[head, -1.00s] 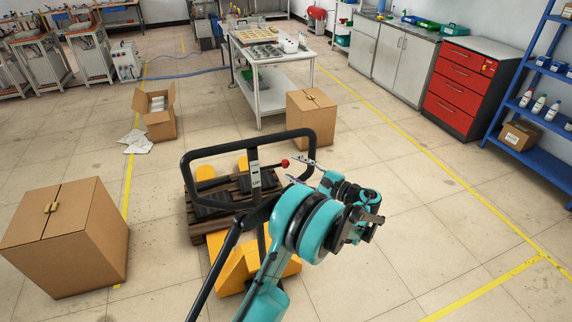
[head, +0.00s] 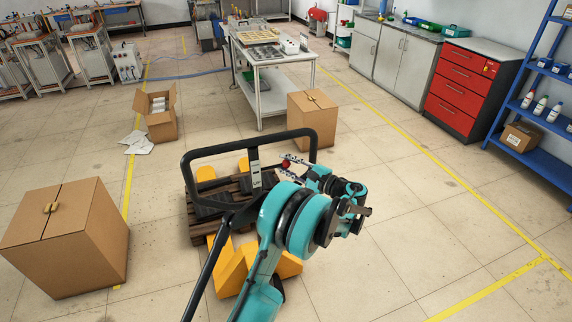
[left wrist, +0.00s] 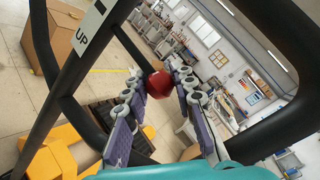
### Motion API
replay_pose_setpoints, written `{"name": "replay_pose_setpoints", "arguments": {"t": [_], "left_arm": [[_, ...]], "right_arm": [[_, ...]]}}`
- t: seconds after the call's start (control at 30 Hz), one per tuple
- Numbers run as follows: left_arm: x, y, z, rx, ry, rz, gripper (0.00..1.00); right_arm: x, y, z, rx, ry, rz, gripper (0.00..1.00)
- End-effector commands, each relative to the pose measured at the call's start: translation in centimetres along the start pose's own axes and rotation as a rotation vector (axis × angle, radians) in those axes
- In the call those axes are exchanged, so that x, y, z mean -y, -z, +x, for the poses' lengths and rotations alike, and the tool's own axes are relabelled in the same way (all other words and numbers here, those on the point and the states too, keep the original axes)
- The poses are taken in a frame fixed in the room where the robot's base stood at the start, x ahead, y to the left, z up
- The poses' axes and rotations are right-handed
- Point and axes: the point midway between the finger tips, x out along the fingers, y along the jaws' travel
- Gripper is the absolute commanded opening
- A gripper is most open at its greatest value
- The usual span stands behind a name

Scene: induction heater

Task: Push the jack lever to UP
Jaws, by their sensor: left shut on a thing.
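The jack lever's red ball knob (head: 286,164) is beside the black pallet jack handle (head: 188,166), near the handle's white UP label (head: 257,182). In the left wrist view the red knob (left wrist: 159,84) lies between the two fingers of my left gripper (left wrist: 160,88), which is shut on it. My left gripper (head: 290,166) comes to the knob from the right in the head view. The UP label (left wrist: 82,40) also shows at upper left in the wrist view. The rest of the lever is mostly hidden. My right gripper is not in view.
The yellow pallet jack (head: 228,262) stands under a brown wooden pallet (head: 236,190). Closed cardboard boxes stand at the left (head: 90,240) and behind the handle (head: 318,125). The floor to the right is clear up to the blue shelf (head: 533,130).

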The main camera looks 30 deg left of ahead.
Motion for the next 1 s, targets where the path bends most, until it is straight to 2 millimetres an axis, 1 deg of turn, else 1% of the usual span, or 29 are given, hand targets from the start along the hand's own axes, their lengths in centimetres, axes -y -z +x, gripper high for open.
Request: {"name": "replay_pose_setpoints", "arguments": {"t": [0.17, 0.27, 0.4, 0.5, 0.6, 0.77, 1.0], "left_arm": [[-0.4, 0.2, 0.0, 0.007, 0.010, 0.018, 0.00], [-1.3, 0.8, 0.1, 0.027, 0.040, 0.072, 0.00], [-2.6, 1.5, 0.2, 0.072, 0.105, 0.188, 0.00], [-3.4, 1.7, 0.4, 0.101, 0.146, 0.265, 0.00], [-3.8, 1.8, 0.5, 0.122, 0.179, 0.323, 0.00], [-3.8, 1.7, 0.5, 0.136, 0.200, 0.363, 0.00], [-3.6, 1.6, 0.5, 0.136, 0.201, 0.364, 0.00]], "right_arm": [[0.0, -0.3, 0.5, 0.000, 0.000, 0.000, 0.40], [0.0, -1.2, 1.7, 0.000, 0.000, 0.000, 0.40], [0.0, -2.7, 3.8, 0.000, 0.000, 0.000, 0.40], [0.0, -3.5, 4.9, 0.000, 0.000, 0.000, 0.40], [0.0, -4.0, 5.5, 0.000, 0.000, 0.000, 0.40], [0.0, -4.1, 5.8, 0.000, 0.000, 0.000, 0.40], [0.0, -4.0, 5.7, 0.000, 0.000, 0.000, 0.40]]}}
